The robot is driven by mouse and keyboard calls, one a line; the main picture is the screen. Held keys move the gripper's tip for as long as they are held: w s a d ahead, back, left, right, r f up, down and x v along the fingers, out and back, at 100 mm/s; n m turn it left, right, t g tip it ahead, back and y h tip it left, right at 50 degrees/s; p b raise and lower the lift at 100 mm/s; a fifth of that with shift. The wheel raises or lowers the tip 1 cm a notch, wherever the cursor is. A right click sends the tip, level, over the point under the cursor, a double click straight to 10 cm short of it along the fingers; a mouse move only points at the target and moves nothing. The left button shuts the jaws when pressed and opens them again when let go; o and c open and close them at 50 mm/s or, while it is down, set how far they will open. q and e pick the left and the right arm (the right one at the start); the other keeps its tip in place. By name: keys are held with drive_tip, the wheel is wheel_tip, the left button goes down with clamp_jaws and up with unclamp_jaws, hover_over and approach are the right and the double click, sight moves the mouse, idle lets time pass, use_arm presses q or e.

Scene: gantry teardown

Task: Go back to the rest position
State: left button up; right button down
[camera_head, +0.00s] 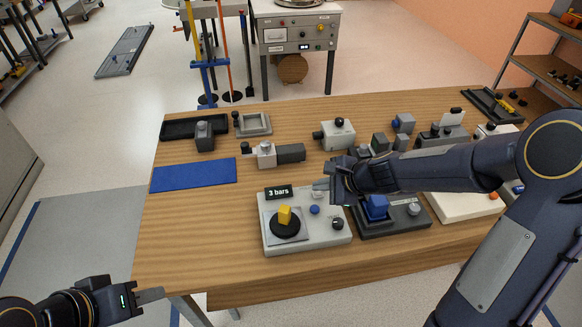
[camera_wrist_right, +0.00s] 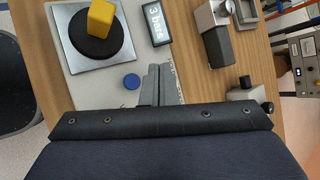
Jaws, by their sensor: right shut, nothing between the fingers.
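My right gripper (camera_head: 322,186) reaches in from the right and hangs over the white device at the front middle of the table. Its fingers are shut and empty, and they also show in the right wrist view (camera_wrist_right: 156,80). The white device (camera_head: 305,240) carries a yellow block (camera_head: 285,214) on a black round plate, a blue button (camera_head: 315,210), a black knob (camera_head: 338,223) and a display (camera_head: 278,192) reading "3 bars". I cannot tell whether the fingertips touch the device. My left gripper (camera_head: 152,296) is at the lower left, off the table's front edge; its finger opening is unclear.
The wooden table (camera_head: 190,240) holds a blue mat (camera_head: 194,175), a black tray (camera_head: 180,127) and several grey fixtures. A dark device with a blue block (camera_head: 376,206) stands under my right forearm. The table's front left is clear.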

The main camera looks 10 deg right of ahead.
drive_tip(key=s+d+r+n, duration=0.1)
drive_tip(key=s+r+n, duration=0.95)
drive_tip(key=s, duration=0.35)
drive_tip(key=s+d+n+h, duration=0.1)
drive_tip(key=s+d+n, duration=0.1)
drive_tip(key=s, duration=0.4)
drive_tip(key=s+d+f+n+g+h, duration=0.1)
drive_tip(key=s+d+n, duration=0.1)
drive_tip(key=s+n, duration=0.2)
drive_tip(key=s, duration=0.3)
drive_tip(key=shift+f+h, duration=0.15)
drive_tip(key=shift+h, duration=0.15)
drive_tip(key=shift+s, duration=0.1)
